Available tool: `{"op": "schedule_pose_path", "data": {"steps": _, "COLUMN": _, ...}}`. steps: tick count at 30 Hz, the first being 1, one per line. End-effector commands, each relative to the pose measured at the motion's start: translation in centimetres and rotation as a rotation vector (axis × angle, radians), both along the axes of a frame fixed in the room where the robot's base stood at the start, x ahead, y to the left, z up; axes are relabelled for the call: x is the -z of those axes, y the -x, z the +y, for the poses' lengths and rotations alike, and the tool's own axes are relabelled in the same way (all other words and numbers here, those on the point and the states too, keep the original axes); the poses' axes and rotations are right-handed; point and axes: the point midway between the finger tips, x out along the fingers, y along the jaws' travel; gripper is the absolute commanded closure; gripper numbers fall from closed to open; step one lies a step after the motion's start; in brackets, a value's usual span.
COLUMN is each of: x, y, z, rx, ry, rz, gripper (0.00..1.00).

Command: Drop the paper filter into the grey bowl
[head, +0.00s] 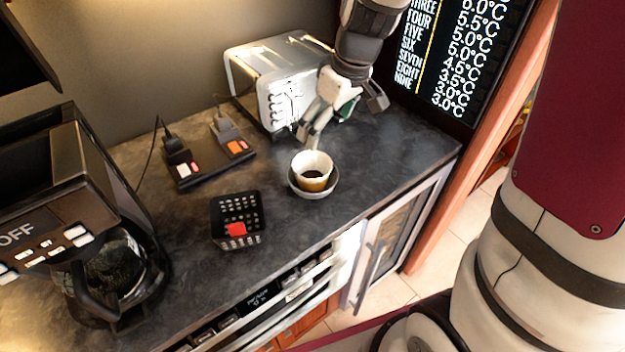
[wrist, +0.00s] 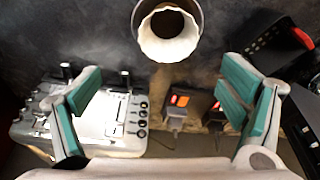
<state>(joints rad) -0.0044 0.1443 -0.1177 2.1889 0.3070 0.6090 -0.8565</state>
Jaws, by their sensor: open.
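The paper filter (head: 312,160) is a white fluted cup with a dark inside and a brownish lower side. It sits upright in the small grey bowl (head: 330,188) on the dark counter, its rim standing above the bowl's. In the wrist view the filter (wrist: 168,48) is at the top centre, with the grey bowl (wrist: 137,14) around it. My gripper (head: 342,112) is open and empty, behind the bowl and near the toaster. In the wrist view my gripper (wrist: 162,90) has its green-padded fingers wide apart, and the filter is beyond them, untouched.
A silver toaster (head: 262,75) stands behind my gripper. A black device with lit switches (head: 195,165) and a black perforated basket with a red part (head: 237,215) are left of the bowl. A coffee machine (head: 60,215) fills the far left. Counter right of the bowl is clear.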

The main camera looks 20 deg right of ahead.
Motion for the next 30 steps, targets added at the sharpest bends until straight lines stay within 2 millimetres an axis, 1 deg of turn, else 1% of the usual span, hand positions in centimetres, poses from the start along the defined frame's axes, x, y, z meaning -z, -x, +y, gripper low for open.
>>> {"op": "schedule_pose_path", "data": {"steps": 1, "x": -1.2, "y": 0.2, "z": -0.2, "rx": 0.002, "ry": -0.001, "rz": -0.007, "gripper": 0.10}}
{"op": "schedule_pose_path", "data": {"steps": 6, "x": -4.3, "y": 1.0, "z": -0.6, "rx": 0.002, "ry": 0.000, "rz": -0.005, "gripper": 0.10}}
{"op": "schedule_pose_path", "data": {"steps": 9, "x": -5.7, "y": 1.3, "z": -0.8, "rx": 0.001, "ry": 0.000, "rz": -0.004, "gripper": 0.10}}
{"op": "schedule_pose_path", "data": {"steps": 12, "x": -6.6, "y": 1.6, "z": -0.9, "rx": 0.001, "ry": 0.000, "rz": -0.002, "gripper": 0.10}}
{"op": "schedule_pose_path", "data": {"steps": 17, "x": -7.2, "y": 1.8, "z": -1.0, "rx": 0.001, "ry": 0.001, "rz": 0.000, "gripper": 0.10}}
{"op": "schedule_pose_path", "data": {"steps": 27, "x": -7.2, "y": 1.8, "z": -1.0, "rx": 0.001, "ry": 0.001, "rz": 0.000, "gripper": 0.10}}
{"op": "schedule_pose_path", "data": {"steps": 30, "x": -7.7, "y": 2.3, "z": -0.9, "rx": 0.013, "ry": -0.001, "rz": -0.006, "gripper": 0.10}}
